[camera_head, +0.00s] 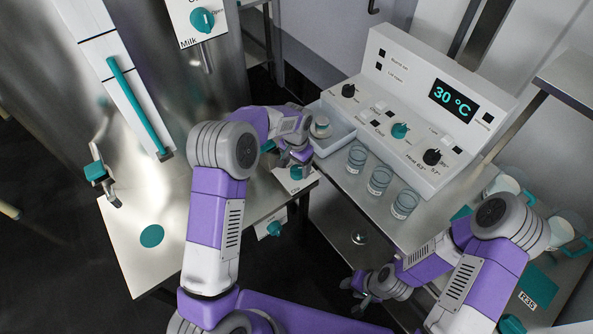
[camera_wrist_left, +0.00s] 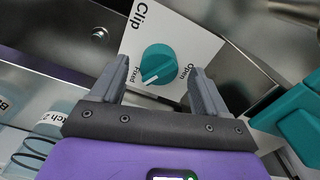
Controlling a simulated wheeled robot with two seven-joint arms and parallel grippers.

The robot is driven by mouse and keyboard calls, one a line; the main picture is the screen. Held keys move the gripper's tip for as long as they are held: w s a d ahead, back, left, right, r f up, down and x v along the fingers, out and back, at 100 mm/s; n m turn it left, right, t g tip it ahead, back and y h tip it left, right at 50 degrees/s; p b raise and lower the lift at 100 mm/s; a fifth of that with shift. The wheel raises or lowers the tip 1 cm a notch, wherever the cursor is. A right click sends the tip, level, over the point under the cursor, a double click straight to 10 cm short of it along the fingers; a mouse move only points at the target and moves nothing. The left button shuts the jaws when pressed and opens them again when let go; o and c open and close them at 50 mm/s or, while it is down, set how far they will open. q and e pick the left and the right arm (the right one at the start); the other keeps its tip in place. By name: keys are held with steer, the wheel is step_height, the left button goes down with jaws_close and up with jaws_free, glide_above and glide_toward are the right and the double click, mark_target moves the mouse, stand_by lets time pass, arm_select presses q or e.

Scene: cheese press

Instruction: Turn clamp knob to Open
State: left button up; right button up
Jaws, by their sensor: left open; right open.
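The teal clamp knob (camera_wrist_left: 158,64) sits on a white plate (camera_wrist_left: 187,37) marked Clip, Fixed and Open. Its white pointer line is on the Fixed side. My left gripper (camera_wrist_left: 158,76) is open, with one finger on each side of the knob in the left wrist view; I cannot tell whether they touch it. In the head view the left gripper (camera_head: 297,160) is over the knob (camera_head: 296,173) at the steel table's corner and partly hides it. My right gripper (camera_head: 362,287) is open and empty, low in front of the right-hand counter.
A control panel (camera_head: 425,105) reading 30 °C stands on the counter behind several glass jars (camera_head: 379,181). A white tray (camera_head: 335,133) is right of the left gripper. Another teal knob (camera_head: 273,229) is on the table's front side. The steel table (camera_head: 130,235) is mostly clear.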

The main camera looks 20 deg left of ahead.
mark_target(296, 170)
arm_select(q)
steer(key=shift+f+b, duration=0.35)
steer(key=shift+f, duration=1.1)
steer(key=c, duration=1)
steer(key=shift+c, duration=0.2)
